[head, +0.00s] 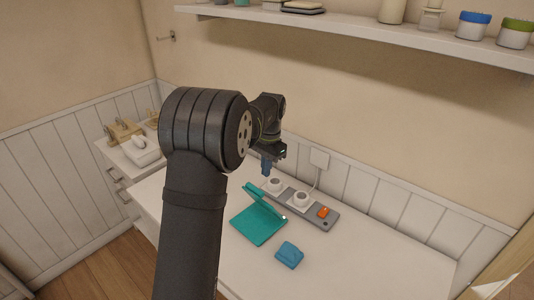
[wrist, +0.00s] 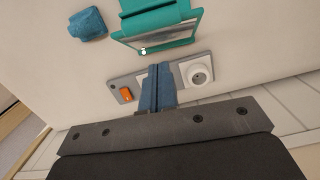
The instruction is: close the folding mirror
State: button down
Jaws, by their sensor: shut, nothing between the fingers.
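The teal folding mirror (head: 258,225) lies on the white tabletop, its lid (head: 265,201) raised at a slant from the flat base. In the wrist view the mirror (wrist: 160,20) is at the top centre, with a greyish reflective face inside a teal frame. My gripper (head: 267,168) has blue fingers and is shut and empty. It is above the table, behind the raised lid as the head view shows it, apart from the mirror. In the wrist view the gripper's fingers (wrist: 157,88) sit together over the power strip, just below the mirror's edge.
A grey power strip (head: 318,221) with two round white sockets and an orange switch (head: 323,212) lies behind the mirror. A small blue object (head: 289,255) lies in front, to the right. A shelf (head: 420,37) with jars hangs above. The table's right side is clear.

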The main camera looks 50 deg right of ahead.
aim_at(255, 187)
jog(key=shift+w+a+f, duration=0.1)
jog(key=shift+a+f, duration=0.45)
jog(key=shift+a, duration=0.2)
jog(key=shift+w+a+f, duration=0.1)
jog(key=shift+a+f, duration=0.4)
jog(key=shift+a, duration=0.25)
jog(key=shift+a+f+h, duration=0.2)
jog(key=shift+a+h, duration=0.3)
jog(key=shift+a, duration=0.4)
jog(key=a+f, duration=0.4)
jog(key=a+f+h, duration=0.1)
jog(key=a+f, duration=0.3)
jog(key=a+f+h, duration=0.1)
jog(key=a+f, duration=0.3)
jog(key=shift+w+f, duration=0.4)
jog(key=shift+a+f, duration=0.25)
jog(key=shift+f, duration=0.55)
